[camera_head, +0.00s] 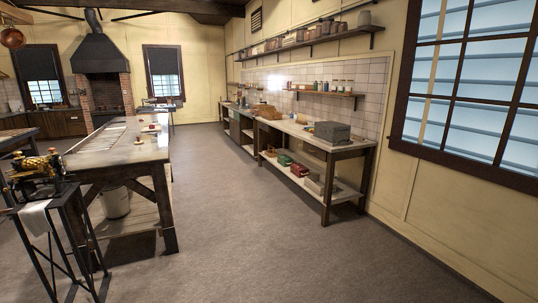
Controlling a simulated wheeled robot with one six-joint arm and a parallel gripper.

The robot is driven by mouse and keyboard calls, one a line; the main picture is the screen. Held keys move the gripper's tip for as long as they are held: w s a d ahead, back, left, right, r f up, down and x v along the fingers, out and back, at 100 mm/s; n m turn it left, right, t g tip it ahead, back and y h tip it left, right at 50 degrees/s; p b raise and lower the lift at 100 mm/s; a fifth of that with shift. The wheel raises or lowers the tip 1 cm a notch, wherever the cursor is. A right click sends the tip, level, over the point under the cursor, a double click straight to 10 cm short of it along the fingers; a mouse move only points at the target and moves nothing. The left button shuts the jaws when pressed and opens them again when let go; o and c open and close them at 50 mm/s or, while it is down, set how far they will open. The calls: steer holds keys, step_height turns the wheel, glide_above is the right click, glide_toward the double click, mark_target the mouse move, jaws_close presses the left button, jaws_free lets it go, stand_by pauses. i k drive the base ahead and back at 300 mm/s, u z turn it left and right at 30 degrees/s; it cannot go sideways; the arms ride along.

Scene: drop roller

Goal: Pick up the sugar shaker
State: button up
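I cannot make out a sugar shaker for certain at this distance. Several small bottles and jars (336,86) stand on the low wall shelf above the right-hand counter. A few small red and pale items (152,128) sit on the long middle table (112,150), too small to identify. My gripper is not in view.
A long counter (345,147) runs along the right wall, with a grey box (332,132) on top and containers below. A black metal stand (62,215) with a brass machine (38,172) is at the left front. The grey floor (240,220) between table and counter is clear.

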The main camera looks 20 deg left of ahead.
mark_target(154, 139)
steer(key=u, duration=0.3)
steer(key=i, duration=1.55)
steer(key=u, duration=0.6)
steer(key=i, duration=2.45)
steer(key=u, duration=0.5)
steer(key=i, duration=2.3)
steer(key=u, duration=0.85)
steer(key=i, duration=1.6)
steer(key=u, duration=2)
steer(key=i, duration=1.35)
steer(key=u, duration=0.95)
